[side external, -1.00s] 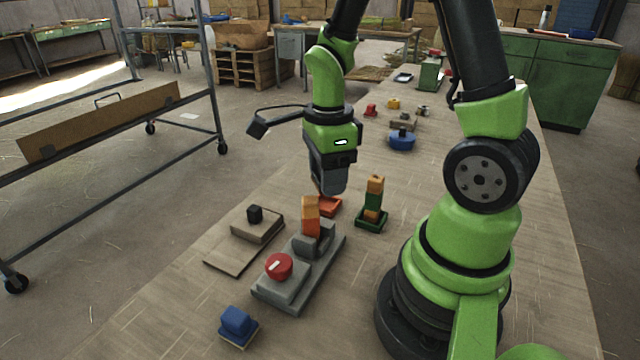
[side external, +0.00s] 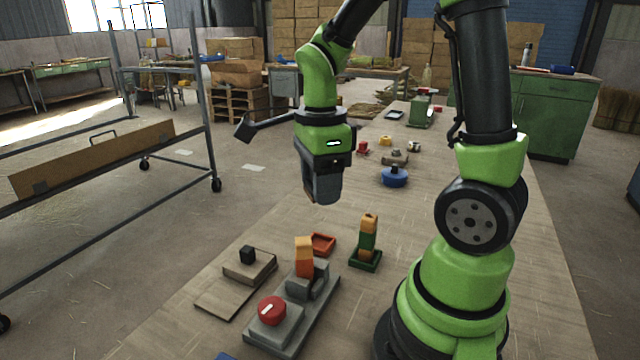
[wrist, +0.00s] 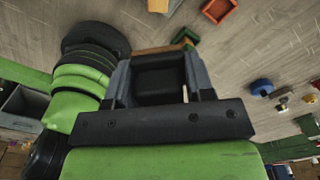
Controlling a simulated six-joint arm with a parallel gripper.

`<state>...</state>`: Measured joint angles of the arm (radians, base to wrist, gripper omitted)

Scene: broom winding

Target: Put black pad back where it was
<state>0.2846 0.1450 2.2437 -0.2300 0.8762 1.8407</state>
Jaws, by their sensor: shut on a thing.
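My gripper (side external: 322,198) hangs above the workbench, over the area behind the grey fixture, clear of everything on the bench. In the wrist view, its grey fingers (wrist: 160,98) are closed on a dark block, which looks like the black pad (wrist: 158,80). In the side view the held pad is hard to tell from the dark fingers.
The grey fixture (side external: 290,318) carries a red knob (side external: 271,310) and an upright orange block (side external: 304,255). Behind it are a red tray (side external: 321,244) and a green stand (side external: 366,262) with stacked blocks. A blue round piece (side external: 393,178) lies farther back. Bare bench lies between.

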